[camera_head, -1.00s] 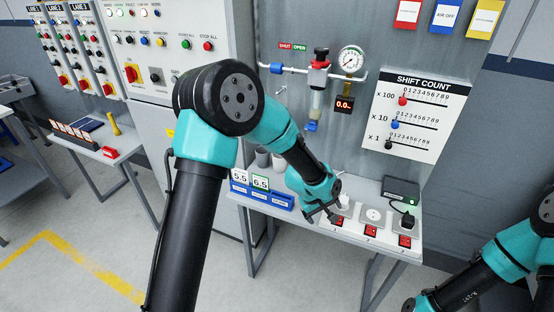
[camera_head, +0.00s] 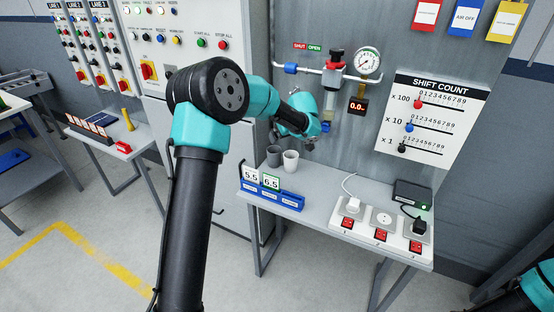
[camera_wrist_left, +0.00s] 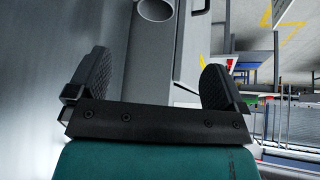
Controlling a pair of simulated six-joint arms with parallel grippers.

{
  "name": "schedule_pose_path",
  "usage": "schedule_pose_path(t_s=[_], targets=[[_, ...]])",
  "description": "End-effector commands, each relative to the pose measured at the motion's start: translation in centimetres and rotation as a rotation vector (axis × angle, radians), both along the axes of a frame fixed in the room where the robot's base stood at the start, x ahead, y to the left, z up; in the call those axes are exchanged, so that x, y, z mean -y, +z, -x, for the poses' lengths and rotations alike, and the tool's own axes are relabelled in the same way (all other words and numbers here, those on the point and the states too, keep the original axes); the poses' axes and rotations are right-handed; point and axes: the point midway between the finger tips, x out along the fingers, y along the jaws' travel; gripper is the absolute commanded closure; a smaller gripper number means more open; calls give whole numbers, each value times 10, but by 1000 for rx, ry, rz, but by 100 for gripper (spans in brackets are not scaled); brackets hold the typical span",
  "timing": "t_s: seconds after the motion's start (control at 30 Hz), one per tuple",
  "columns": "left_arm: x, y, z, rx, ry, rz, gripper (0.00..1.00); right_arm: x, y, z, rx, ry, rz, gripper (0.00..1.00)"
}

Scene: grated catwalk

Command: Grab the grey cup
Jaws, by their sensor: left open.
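The grey cup (camera_head: 274,156) stands upright at the back left of the grey bench (camera_head: 330,190). My right gripper is out of view.
A blue rack (camera_head: 270,197) with number cards stands in front of the cups. Sockets with red switches (camera_head: 381,235) and a black box (camera_head: 412,194) are at the bench's right. A gauge with piping (camera_head: 368,61) is on the wall. The bench's middle is clear.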

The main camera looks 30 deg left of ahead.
Motion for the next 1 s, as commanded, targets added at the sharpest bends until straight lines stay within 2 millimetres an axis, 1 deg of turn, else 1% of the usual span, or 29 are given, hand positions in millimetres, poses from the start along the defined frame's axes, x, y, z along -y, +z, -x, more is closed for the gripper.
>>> schedule_pose_path(t_s=[0.23,0.37,0.47,0.9,1.0], targets=[[0,-2,0,-2,-2,2,2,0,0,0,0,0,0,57],[-4,-10,-2,-4,-1,2,2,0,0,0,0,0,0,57],[-10,-21,-6,-4,0,4,2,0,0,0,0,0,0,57],[-45,-84,-27,-4,-2,5,2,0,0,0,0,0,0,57],[-51,-95,-31,-3,-1,4,2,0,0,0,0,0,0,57]])
